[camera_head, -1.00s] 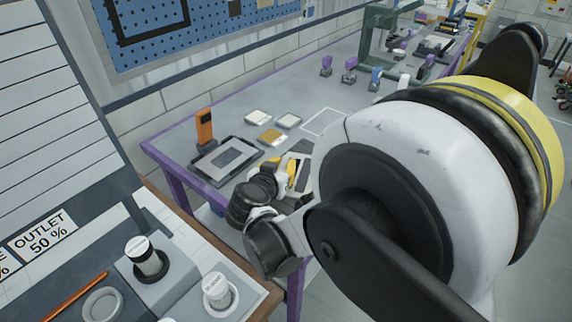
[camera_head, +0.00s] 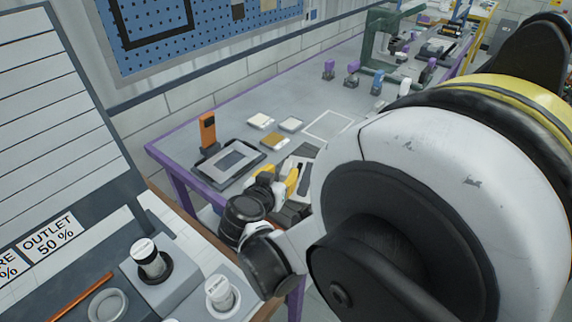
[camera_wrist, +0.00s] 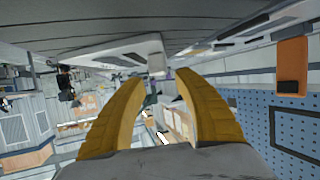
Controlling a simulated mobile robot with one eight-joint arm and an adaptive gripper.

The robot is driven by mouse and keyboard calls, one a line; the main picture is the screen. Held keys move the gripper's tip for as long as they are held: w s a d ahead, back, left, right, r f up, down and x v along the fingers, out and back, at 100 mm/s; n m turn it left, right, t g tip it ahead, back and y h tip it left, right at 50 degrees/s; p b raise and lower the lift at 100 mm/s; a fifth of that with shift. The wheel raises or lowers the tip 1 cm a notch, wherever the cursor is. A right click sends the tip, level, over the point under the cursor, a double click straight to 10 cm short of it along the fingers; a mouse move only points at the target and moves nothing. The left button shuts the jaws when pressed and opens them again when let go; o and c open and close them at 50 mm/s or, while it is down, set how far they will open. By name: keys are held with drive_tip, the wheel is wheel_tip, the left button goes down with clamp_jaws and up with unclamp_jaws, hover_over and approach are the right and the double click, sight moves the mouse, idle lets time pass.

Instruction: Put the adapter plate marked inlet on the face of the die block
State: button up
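Three small flat plates lie on the bench: a pale one (camera_head: 260,120), a second pale one (camera_head: 291,124) and a gold-brown one (camera_head: 274,139). No inlet marking is readable on any of them. I cannot pick out the die block with certainty. My gripper (camera_head: 294,180) is at the near side of the bench, in front of the plates and partly hidden by my arm. In the wrist view my gripper's two yellow fingers (camera_wrist: 160,80) stand apart with nothing visibly held between them.
A dark tray (camera_head: 203,169) with a grey panel lies at the bench's near left, beside an upright orange device (camera_head: 208,131). A white outlined square (camera_head: 328,125) on the bench is empty. Labelled containers (camera_head: 150,260) stand at lower left. A blue pegboard (camera_head: 205,32) hangs behind.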

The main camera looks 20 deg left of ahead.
drive_tip(key=p+v, duration=0.1)
drive_tip(key=v, duration=0.7)
drive_tip(key=shift+p, duration=0.4)
drive_tip(key=w+d+r+g+h, duration=0.1)
drive_tip(key=w+d, duration=0.1)
drive_tip(key=d, duration=0.4)
drive_tip(key=w+d+r+g+h, duration=0.1)
drive_tip(key=d+r+g, duration=0.1)
drive_tip(key=d, duration=0.4)
drive_tip(key=s+d+r+g, duration=0.1)
drive_tip(key=s+d, duration=0.2)
drive_tip(key=d, duration=0.6)
drive_tip(key=s+d+r+g, duration=0.1)
drive_tip(key=s+d+g, duration=0.1)
drive_tip(key=d, duration=0.7)
drive_tip(key=shift+s+d+r+y, duration=0.35)
drive_tip(key=shift+s+y, duration=0.05)
drive_tip(key=shift+s, duration=0.2)
drive_tip(key=shift+o, duration=0.6)
drive_tip(key=s+d+y, duration=0.1)
drive_tip(key=s+d, duration=0.4)
drive_tip(key=s, duration=0.2)
drive_tip(key=shift+s+d+r+g, duration=0.25)
drive_tip(key=shift+d+r+g, duration=0.05)
drive_tip(key=shift+r, duration=0.05)
drive_tip(key=shift+o, duration=0.6)
drive_tip(key=shift+s+d, duration=0.15)
drive_tip(key=shift+s, duration=0.05)
